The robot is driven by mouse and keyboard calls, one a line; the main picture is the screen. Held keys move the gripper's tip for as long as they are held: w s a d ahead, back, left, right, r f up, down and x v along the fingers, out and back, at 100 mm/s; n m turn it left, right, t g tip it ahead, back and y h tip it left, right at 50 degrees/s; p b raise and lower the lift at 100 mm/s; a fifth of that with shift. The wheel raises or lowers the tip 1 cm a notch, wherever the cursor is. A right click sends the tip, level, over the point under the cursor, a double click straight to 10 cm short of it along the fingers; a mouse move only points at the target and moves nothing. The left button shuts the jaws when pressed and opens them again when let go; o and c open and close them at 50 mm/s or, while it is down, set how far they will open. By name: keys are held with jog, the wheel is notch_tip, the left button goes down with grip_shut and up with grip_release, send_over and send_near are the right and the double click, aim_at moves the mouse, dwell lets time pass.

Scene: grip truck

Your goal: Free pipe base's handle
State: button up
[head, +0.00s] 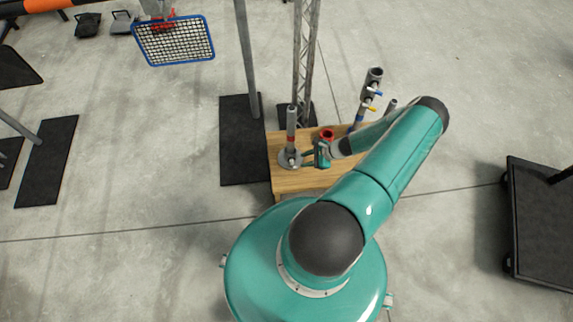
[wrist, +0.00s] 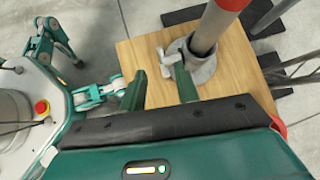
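The pipe base (head: 290,160) is a round grey flange on a wooden board, with an upright grey pipe (head: 291,122) banded in red. In the wrist view the pipe base (wrist: 203,70) shows at upper centre. Its pale grey handle (wrist: 167,60) sticks out on the left side of the collar. My gripper (head: 306,157) reaches in from the right, beside the base. In the wrist view my gripper (wrist: 160,79) has its two green fingers apart, with the handle at the gap near the fingertips. I see no finger closed on it; exact contact cannot be told.
The wooden board (head: 284,182) also carries a red ring-shaped part (head: 327,134) and a grey pipe fitting with blue and yellow levers (head: 371,92). A lattice truss (head: 305,60) stands behind. A black cart (head: 543,220) is at right. Open concrete floor lies around.

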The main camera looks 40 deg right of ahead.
aim_at(290, 165)
jog(key=x, duration=1.1)
jog(key=shift+d, duration=0.15)
grip_shut()
